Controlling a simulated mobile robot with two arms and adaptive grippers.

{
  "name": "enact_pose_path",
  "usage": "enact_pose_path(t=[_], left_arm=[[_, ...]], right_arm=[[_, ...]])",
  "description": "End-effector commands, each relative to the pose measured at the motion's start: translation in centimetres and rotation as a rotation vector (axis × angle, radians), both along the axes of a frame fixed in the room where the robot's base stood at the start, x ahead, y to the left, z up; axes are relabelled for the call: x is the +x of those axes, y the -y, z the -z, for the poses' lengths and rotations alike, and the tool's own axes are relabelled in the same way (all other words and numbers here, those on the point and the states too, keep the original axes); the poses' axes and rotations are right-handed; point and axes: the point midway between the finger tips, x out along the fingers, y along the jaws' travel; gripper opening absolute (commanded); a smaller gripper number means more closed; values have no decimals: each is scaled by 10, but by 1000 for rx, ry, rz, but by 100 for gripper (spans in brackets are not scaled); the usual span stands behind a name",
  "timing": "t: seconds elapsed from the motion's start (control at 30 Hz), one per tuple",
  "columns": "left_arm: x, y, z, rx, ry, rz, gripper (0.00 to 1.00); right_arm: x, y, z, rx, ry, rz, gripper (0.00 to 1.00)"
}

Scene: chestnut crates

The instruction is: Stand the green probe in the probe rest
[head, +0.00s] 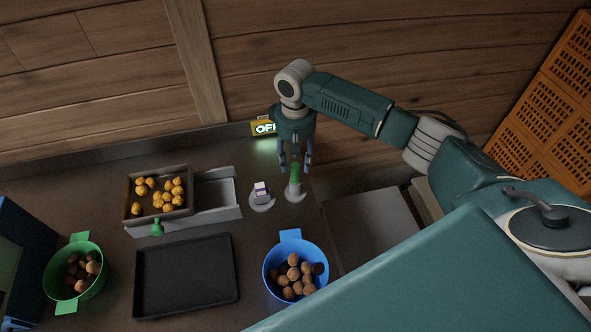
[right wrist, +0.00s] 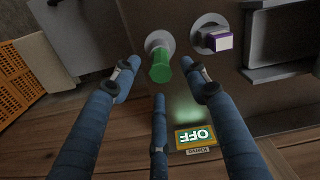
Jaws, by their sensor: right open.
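The green probe (head: 295,173) stands about upright in a pale round rest (head: 296,193) near the right edge of the counter. In the right wrist view the green probe (right wrist: 161,70) points up toward the camera, with its rest (right wrist: 158,42) around its foot. My right gripper (head: 295,160) is open, with its fingers spread around and above the probe's top. In the right wrist view its three blue fingers (right wrist: 160,85) show apart, and nothing is visibly clamped. My left gripper is not in view.
A purple-and-white block (head: 261,189) stands in another round holder (head: 262,205) just left. A lit OFF sign (head: 264,128) is behind. A grey crate (head: 128,217) holds yellow pieces. A black tray (head: 138,290), green bowl (head: 49,288) and blue bowl (head: 268,276) lie nearer.

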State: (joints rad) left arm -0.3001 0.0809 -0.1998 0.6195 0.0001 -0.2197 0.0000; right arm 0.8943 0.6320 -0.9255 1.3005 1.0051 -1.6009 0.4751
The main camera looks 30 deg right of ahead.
Motion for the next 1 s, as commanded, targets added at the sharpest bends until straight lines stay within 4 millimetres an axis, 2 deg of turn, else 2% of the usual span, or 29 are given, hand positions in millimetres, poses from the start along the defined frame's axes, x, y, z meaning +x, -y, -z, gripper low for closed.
enact_pose_path(t=[0.13,0.33,1.0], left_arm=[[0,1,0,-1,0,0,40],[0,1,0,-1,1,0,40],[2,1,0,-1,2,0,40]], right_arm=[[1,-1,-29,2,2,-2,45],[0,-1,-49,1,0,-2,45],[-1,-1,-51,1,-1,-1,45]])
